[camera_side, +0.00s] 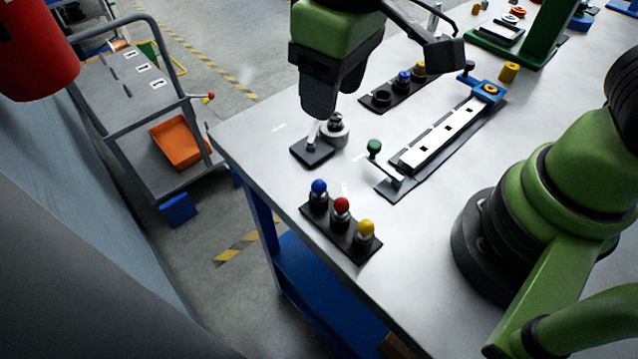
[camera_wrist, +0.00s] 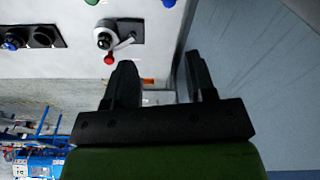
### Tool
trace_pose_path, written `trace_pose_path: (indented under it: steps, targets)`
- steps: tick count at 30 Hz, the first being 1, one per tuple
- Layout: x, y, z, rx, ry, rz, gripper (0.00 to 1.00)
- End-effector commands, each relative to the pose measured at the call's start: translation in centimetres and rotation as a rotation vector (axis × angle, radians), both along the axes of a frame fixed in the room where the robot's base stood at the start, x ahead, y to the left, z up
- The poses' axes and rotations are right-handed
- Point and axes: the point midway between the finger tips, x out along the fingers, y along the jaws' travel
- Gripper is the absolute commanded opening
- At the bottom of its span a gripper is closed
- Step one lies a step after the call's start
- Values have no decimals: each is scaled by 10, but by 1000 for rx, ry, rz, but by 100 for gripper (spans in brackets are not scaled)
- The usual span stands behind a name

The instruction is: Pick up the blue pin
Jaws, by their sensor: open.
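The blue pin (camera_side: 319,187) has a round blue head and stands upright at the left end of a small black holder (camera_side: 340,232) near the table's front edge. A red pin (camera_side: 341,205) and a yellow pin (camera_side: 366,228) stand beside it. In the wrist view, a blue round top (camera_wrist: 168,3), likely this pin, is cut off by the upper edge. My gripper (camera_side: 320,112) is above the table, behind and higher than the holder, apart from the pin. In the wrist view my gripper (camera_wrist: 160,78) shows two spread fingers with nothing between them.
A small fixture with a silver round part (camera_side: 334,130) stands below my gripper; its red-knobbed lever (camera_wrist: 108,59) shows in the wrist view. A long rail fixture with a green knob (camera_side: 374,146) lies to the right. A black rack (camera_side: 380,103) is farther back.

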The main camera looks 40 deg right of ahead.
Motion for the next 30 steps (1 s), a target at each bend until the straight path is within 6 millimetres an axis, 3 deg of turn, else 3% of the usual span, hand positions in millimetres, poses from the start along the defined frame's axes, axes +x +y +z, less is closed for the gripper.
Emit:
trace_pose_path:
  steps: [3,7,30]
  targets:
    - [0,16,-29,-44,51,79,50]
    - [-1,23,-45,-66,71,119,50]
    - [-3,23,-141,-69,75,122,50]
